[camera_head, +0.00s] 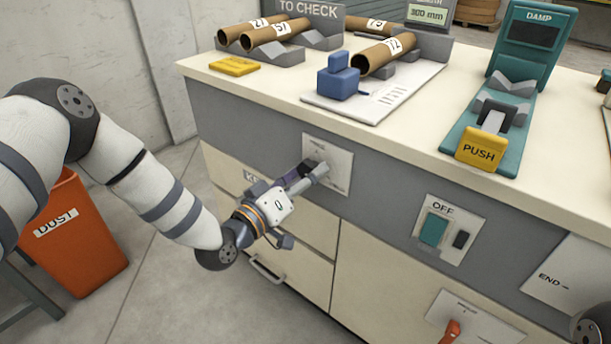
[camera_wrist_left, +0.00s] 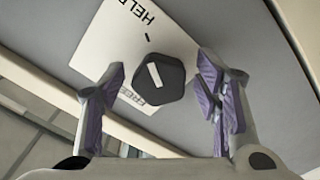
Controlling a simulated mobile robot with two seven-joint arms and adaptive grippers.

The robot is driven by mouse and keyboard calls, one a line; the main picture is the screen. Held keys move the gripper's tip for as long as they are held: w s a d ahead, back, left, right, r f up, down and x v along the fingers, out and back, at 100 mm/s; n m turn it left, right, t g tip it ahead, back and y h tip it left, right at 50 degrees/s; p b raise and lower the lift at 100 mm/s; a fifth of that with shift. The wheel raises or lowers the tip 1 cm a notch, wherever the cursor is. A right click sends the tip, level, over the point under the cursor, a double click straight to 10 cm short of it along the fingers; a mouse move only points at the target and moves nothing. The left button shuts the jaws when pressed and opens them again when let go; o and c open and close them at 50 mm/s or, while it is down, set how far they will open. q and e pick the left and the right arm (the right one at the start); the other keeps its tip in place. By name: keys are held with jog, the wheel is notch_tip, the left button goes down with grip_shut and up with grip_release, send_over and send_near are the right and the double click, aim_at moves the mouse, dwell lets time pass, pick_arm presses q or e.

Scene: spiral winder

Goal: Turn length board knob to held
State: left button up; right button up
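The length board knob (camera_wrist_left: 168,80) is a dark, many-sided knob with a white pointer line, on a white plate (camera_wrist_left: 100,48) lettered HELD and FREE in the left wrist view. The plate (camera_head: 340,160) also shows on the front of the bench in the head view, where my gripper largely hides the knob. My left gripper (camera_head: 308,172) is at the plate. In the left wrist view its purple-padded fingers (camera_wrist_left: 160,88) are apart, one on each side of the knob, with visible gaps. The exact setting of the pointer is hard to tell. My right gripper is not in view.
The bench top above holds cardboard tubes (camera_head: 385,54), a blue block (camera_head: 338,80) and a teal DAMP device (camera_head: 490,120). An OFF switch plate (camera_head: 447,230) and a red knob (camera_head: 450,332) are to the right. An orange DUST bin (camera_head: 75,240) stands at left.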

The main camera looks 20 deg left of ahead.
pick_arm(q)
jog(key=v, duration=1.2)
jog(key=s+d+f+m+g+y+p, duration=0.1)
jog(key=s+d+f+g+p, duration=0.15)
jog(key=s+f+g, duration=0.55)
jog(key=s+d+f+m+g+y+p, duration=0.1)
jog(key=s+d+f+g+p, duration=0.2)
jog(key=s, duration=0.8)
jog(key=s+a+m+g+y+p, duration=0.1)
jog(key=s+a+g+y+p, duration=0.1)
jog(key=s, duration=0.9)
jog(key=s+a+g+y+p, duration=0.2)
jog(key=s+a+g, duration=0.3)
jog(key=s, duration=0.6)
jog(key=shift+r+m+g, duration=0.4)
jog(key=shift+r+g, duration=0.05)
jog(key=shift+g, duration=0.35)
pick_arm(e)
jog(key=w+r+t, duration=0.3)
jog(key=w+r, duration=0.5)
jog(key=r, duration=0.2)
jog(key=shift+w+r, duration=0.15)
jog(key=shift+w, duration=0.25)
